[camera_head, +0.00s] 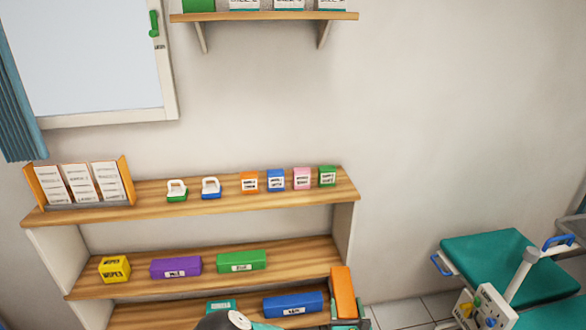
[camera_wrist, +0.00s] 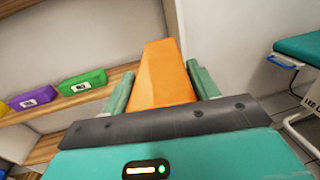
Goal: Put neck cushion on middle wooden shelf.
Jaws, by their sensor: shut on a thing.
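My gripper (camera_wrist: 160,88) is shut on an orange block, which I take to be the neck cushion (camera_wrist: 163,72); its green fingers press on both sides. In the head view the cushion (camera_head: 343,291) stands upright at the lower right, in front of the shelf unit's right end, with my gripper (camera_head: 347,322) at its lower end. The middle wooden shelf (camera_head: 215,275) bears a yellow box (camera_head: 114,269), a purple box (camera_head: 175,267) and a green box (camera_head: 241,261). The right part of this shelf is bare, partly hidden by the cushion.
The upper shelf (camera_head: 215,209) carries card holders and small boxes. A blue box (camera_head: 293,304) lies on the lower shelf. The unit's white side panel (camera_head: 342,236) is close to the cushion. A teal dental chair (camera_head: 487,262) stands at the right, with floor between.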

